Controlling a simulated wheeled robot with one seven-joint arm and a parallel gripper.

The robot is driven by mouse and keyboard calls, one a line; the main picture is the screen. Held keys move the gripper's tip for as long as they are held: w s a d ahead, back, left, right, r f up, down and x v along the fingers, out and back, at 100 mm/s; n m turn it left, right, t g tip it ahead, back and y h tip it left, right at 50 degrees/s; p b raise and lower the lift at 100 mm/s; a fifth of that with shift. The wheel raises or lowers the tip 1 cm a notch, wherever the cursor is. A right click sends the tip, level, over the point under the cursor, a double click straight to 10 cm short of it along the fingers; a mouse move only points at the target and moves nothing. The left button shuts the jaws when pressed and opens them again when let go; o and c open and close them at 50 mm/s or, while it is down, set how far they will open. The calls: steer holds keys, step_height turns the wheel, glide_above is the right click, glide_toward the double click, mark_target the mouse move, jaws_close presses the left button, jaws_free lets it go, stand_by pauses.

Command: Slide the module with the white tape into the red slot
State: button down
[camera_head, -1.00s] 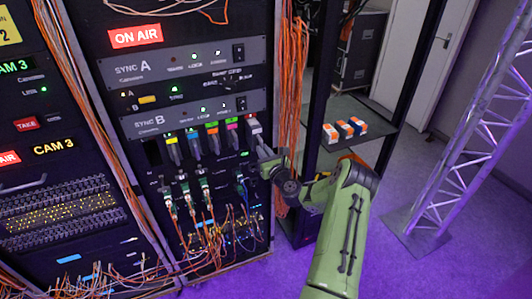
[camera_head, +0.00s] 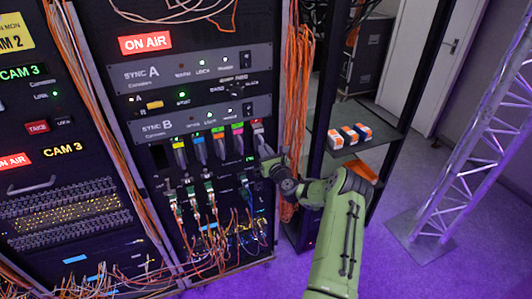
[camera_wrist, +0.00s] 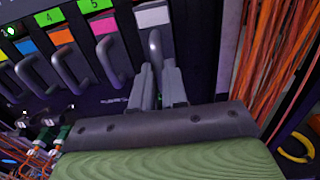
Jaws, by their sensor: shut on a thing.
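The module with the white tape (camera_wrist: 153,15) is at the right end of a row of handled modules in the rack. It also shows in the head view (camera_head: 257,126), just left of the orange cable bundle. My gripper (camera_wrist: 157,75) is shut on its grey loop handle, with one finger on each side. In the head view my gripper (camera_head: 265,152) reaches the rack from the right and partly covers the module's lower part. I cannot make out a red slot; how deep the module sits is unclear.
Modules with blue, orange (camera_wrist: 60,37) and magenta tape (camera_wrist: 103,25) stand close on the left. Orange cables (camera_head: 297,100) hang close on the right. Green plugs and loose cables (camera_head: 215,235) lie below. A shelf (camera_head: 375,142) holds several small orange-and-white blocks.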

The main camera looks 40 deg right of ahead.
steer(key=shift+x, duration=1.5)
steer(key=shift+r, duration=0.15)
steer(key=c, duration=1.1)
jaws_free()
steer(key=shift+w, duration=0.1)
steer(key=shift+s, duration=0.2)
steer(key=b+v, duration=0.2)
steer(key=v, duration=1.3)
steer(key=shift+s+a+b, duration=0.1)
steer(key=shift+s+b, duration=0.15)
steer(key=shift+b, duration=0.15)
steer(key=shift+a, duration=0.1)
